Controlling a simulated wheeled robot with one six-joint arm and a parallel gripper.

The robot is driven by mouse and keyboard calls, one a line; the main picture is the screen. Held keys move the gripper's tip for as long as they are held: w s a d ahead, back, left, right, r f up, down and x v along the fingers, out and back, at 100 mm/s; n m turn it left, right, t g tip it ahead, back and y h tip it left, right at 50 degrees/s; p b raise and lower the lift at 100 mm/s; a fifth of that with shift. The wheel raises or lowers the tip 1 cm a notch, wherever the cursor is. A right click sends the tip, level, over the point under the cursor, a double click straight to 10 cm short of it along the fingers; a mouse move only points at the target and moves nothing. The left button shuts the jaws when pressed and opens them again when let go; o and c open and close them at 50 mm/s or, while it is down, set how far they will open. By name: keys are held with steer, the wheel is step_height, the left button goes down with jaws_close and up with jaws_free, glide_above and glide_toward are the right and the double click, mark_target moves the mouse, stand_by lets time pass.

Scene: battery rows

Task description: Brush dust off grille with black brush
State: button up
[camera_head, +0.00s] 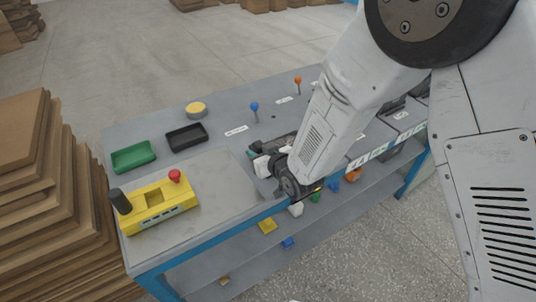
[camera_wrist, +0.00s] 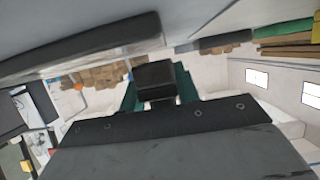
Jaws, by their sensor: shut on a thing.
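My gripper (camera_wrist: 157,98) shows in the wrist view with teal fingers shut on a black block (camera_wrist: 155,74), which looks like the black brush. In the head view my gripper (camera_head: 263,160) is low over the middle of the bench, near its front edge. The brush cannot be made out there. A dark patch (camera_head: 287,141) on the bench just behind my wrist may be part of the grille; my arm hides the rest. I cannot tell whether the brush touches it, and no dust can be made out.
The grey bench (camera_head: 225,205) carries a green tray (camera_head: 134,157), a black tray (camera_head: 187,137), a yellow button (camera_head: 196,109), a yellow control box (camera_head: 160,205), a blue-knobbed lever (camera_head: 254,108) and an orange-knobbed lever (camera_head: 297,82). Stacked cardboard (camera_head: 45,200) stands left. Small coloured pieces lie on the lower shelf.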

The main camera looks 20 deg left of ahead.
steer(key=shift+w, duration=0.5)
steer(key=shift+w+d+f, duration=0.1)
steer(key=shift+w+d, duration=1.3)
steer(key=shift+w, duration=0.05)
steer(key=shift+w+d, duration=1.2)
steer(key=shift+w, duration=0.3)
